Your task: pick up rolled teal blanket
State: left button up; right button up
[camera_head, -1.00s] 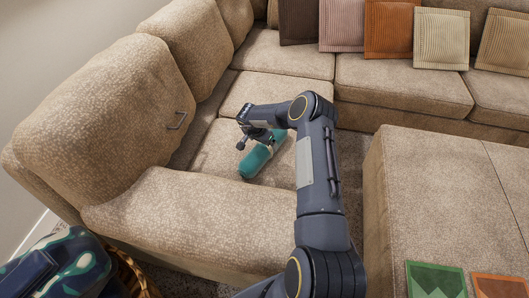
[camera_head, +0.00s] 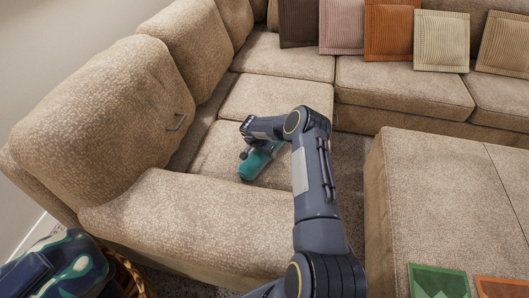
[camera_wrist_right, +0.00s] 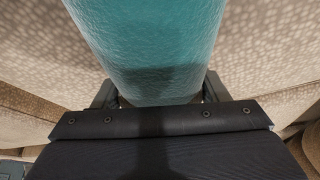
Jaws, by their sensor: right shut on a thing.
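The rolled teal blanket (camera_head: 255,164) lies on the seat of the beige sofa, near the armrest. My right arm reaches over it from the lower right in the head view, and the wrist hides part of the roll. In the right wrist view the blanket (camera_wrist_right: 152,45) fills the upper middle and runs down between the two fingers. My right gripper (camera_wrist_right: 160,98) is shut on the blanket, with one finger at each side of it. The fingertips are mostly hidden behind the gripper body. My left gripper is not in view.
The sofa armrest (camera_head: 190,222) stands in front of the blanket, and a back cushion (camera_head: 100,105) rises to the left. A large beige ottoman (camera_head: 445,190) stands to the right of my arm. Several pillows (camera_head: 341,26) line the far backrest. A basket (camera_head: 128,275) is at the lower left.

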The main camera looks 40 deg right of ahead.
jog(key=c, duration=0.3)
jog(key=shift+r, duration=0.2)
